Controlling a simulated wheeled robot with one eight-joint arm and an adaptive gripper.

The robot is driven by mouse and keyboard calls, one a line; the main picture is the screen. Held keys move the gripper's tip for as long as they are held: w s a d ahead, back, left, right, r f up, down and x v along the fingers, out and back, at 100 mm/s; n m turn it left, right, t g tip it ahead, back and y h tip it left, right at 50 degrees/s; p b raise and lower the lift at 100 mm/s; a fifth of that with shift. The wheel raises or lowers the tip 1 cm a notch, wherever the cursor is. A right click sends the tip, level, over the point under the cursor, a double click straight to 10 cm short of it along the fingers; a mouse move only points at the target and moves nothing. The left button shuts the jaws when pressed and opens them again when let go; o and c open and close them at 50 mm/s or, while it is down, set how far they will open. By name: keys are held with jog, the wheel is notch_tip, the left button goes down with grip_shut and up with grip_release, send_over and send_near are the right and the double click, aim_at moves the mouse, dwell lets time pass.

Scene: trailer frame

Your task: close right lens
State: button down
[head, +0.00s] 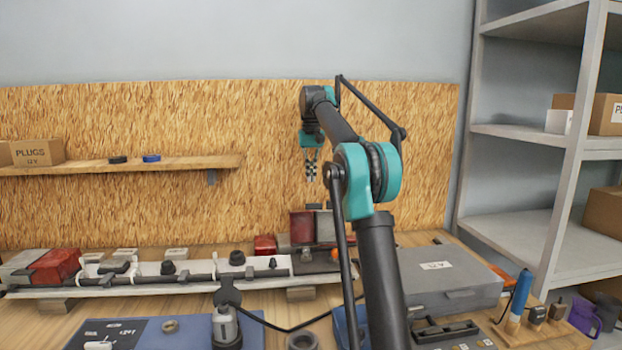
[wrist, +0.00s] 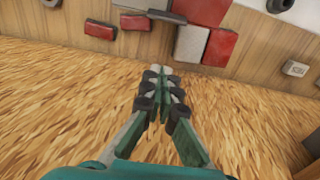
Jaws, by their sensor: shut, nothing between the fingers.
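The right lamp on the trailer frame bar (head: 200,270) has a red lens (head: 302,227) standing upright beside a grey part (head: 325,226), with a small red block (head: 265,245) to its left. The arm partly hides this lamp. In the wrist view, red pieces (wrist: 220,47) and a grey plate (wrist: 190,44) lie at the top, beyond my fingertips; I cannot tell which red piece is the lens. My gripper (head: 311,177) is shut and empty, hanging above the right lamp, apart from it. It also shows in the wrist view (wrist: 163,75).
The left lamp (head: 55,266) is red and grey at the bar's left end. A grey case (head: 440,278) and a blue bottle (head: 521,292) stand at the right. A chipboard wall (head: 130,215) with a shelf (head: 120,166) is behind. A dark cable crosses the bench front.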

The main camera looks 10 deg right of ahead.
jog(key=s+f, duration=0.3)
jog(key=f, duration=0.4)
jog(key=shift+s, duration=0.4)
